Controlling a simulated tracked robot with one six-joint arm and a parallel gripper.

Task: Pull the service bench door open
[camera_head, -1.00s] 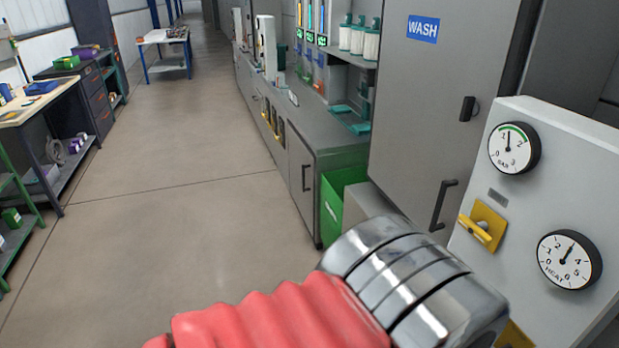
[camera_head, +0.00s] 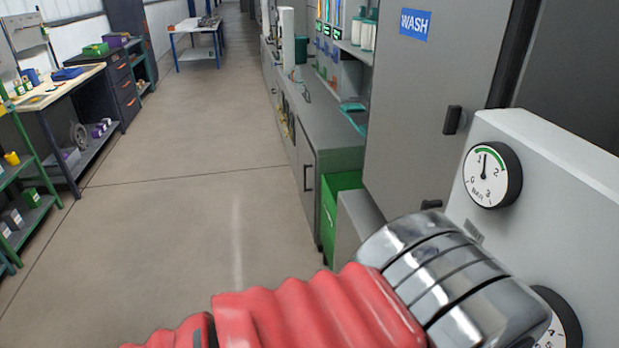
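The grey service bench (camera_head: 334,135) runs along the right side of the aisle. Its near end has a grey door (camera_head: 303,200) facing the aisle, with a dark vertical bar handle (camera_head: 308,178). The door looks shut. My arm, with red bellows and chrome segments, crosses the lower middle and right of the view. My gripper is not in view, so I cannot tell its opening or its distance from the handle.
A green bin (camera_head: 338,206) stands at the bench's near end. Right of it are the tall WASH cabinet (camera_head: 432,100) and a light grey gauge panel (camera_head: 560,190), close to my arm. A workbench (camera_head: 62,92) stands left. The aisle floor (camera_head: 190,180) is clear.

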